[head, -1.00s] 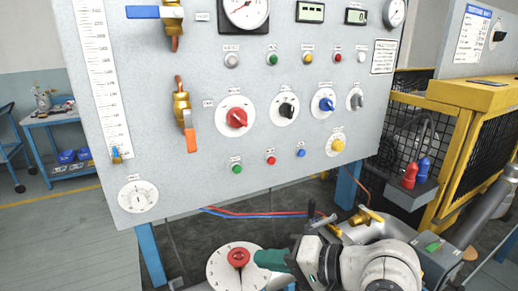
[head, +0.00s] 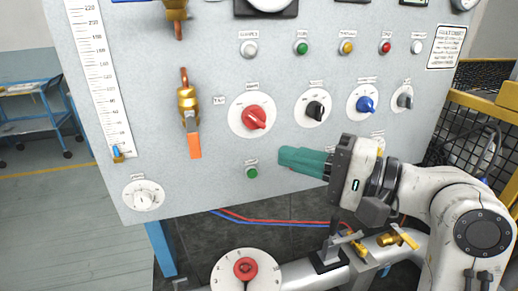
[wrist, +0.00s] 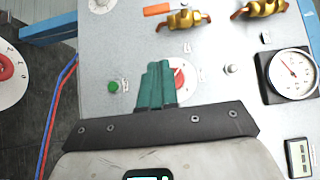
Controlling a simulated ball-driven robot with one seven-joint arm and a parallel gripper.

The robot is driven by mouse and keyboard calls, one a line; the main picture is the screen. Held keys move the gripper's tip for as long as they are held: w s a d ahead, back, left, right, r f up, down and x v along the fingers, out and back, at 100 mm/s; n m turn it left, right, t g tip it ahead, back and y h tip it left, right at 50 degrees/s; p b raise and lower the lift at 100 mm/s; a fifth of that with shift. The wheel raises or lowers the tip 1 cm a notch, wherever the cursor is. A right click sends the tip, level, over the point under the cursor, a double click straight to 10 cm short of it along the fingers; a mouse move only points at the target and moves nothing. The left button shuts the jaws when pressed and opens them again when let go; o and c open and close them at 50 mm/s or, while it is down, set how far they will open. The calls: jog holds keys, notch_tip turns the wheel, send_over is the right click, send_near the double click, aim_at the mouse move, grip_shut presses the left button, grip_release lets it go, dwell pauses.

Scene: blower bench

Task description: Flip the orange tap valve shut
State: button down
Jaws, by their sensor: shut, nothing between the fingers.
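The orange tap lever (head: 194,145) hangs straight down from its brass valve body (head: 187,103) on the panel's left part, in line with the copper pipe above. In the wrist view the orange lever (wrist: 157,9) and brass body (wrist: 183,21) lie near the top edge, past the fingers. My gripper (head: 285,157) has teal fingers, shut and empty. In the head view it is to the right of the lever and a little lower, apart from it, near the green button.
The grey panel (head: 215,180) carries a red knob (head: 255,117), a black knob (head: 315,109), a blue knob (head: 364,104) and a green button (head: 252,172) near my fingers. Another brass valve (head: 176,10) sits above. Pipework with a red handwheel (head: 245,268) lies below.

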aim_at(194, 146)
jog(key=s+a+p+x, duration=0.1)
jog(key=s+p+x, duration=0.1)
jog(key=x, duration=1)
jog(key=shift+s+a+p, duration=0.25)
jog(key=shift+p, duration=0.4)
jog(key=shift+f, duration=0.1)
